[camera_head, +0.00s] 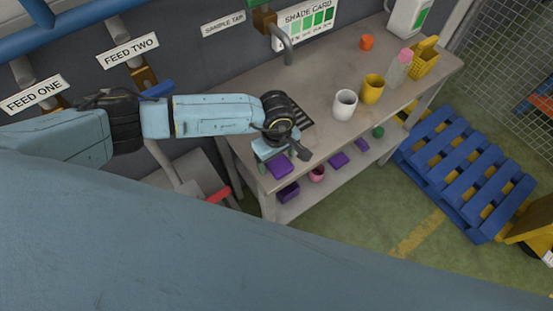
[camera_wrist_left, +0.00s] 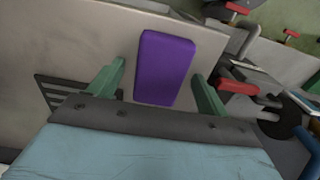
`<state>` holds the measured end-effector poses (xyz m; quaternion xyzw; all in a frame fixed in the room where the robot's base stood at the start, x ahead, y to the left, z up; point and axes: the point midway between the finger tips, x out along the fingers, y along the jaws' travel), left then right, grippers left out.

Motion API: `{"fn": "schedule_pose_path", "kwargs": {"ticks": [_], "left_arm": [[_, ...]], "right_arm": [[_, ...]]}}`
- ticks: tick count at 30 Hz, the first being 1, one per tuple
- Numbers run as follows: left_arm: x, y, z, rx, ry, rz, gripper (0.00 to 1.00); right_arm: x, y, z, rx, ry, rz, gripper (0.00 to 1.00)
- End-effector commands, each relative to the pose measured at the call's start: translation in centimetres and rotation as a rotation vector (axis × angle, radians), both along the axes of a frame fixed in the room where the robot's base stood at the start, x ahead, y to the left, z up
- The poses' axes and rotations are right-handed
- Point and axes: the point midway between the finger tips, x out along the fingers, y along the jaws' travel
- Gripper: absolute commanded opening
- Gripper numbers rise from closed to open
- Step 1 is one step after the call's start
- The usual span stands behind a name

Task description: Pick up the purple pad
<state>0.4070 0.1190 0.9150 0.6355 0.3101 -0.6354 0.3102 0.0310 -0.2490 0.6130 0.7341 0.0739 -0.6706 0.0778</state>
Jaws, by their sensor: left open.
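The purple pad (camera_head: 280,168) lies flat on the near left corner of the grey table (camera_head: 322,87), close to its edge. It also shows in the left wrist view (camera_wrist_left: 165,68), as a rounded purple rectangle. My left gripper (camera_wrist_left: 157,82) is open. Its two green fingers stand on either side of the pad, with a gap on both sides and nothing held. In the head view my left gripper (camera_head: 277,153) hangs over that table corner and partly covers the pad's surroundings. My right gripper is not seen.
A faucet (camera_head: 283,42) rises behind. Purple items and a pink bowl (camera_head: 317,174) sit on the lower shelf.

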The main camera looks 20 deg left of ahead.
Motion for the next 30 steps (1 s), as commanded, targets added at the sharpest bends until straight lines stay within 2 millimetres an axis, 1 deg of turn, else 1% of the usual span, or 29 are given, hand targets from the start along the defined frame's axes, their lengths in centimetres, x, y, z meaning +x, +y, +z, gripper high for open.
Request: {"fn": "schedule_pose_path", "kwargs": {"ticks": [5,8,16,22,25,28,30], "left_arm": [[0.0,0.0,0.0,0.000,0.000,0.000,0.78],[0.0,0.0,0.0,0.000,0.000,0.000,0.66],[0.0,0.0,0.0,0.000,0.000,0.000,0.31],[0.0,0.0,0.1,0.000,0.000,0.000,0.30],[0.1,0.0,0.5,-0.001,-0.001,0.000,0.30],[0.1,0.0,1.7,-0.002,-0.002,-0.002,0.30],[0.2,0.0,3.0,-0.001,-0.004,-0.002,0.30]], "right_arm": [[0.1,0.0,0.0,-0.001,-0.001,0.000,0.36],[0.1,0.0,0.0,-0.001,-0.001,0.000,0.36],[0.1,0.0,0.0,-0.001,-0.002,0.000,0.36],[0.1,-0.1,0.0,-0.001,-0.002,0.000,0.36],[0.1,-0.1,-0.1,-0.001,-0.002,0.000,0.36],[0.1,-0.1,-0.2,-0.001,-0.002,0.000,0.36],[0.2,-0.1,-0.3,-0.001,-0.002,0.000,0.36]]}}
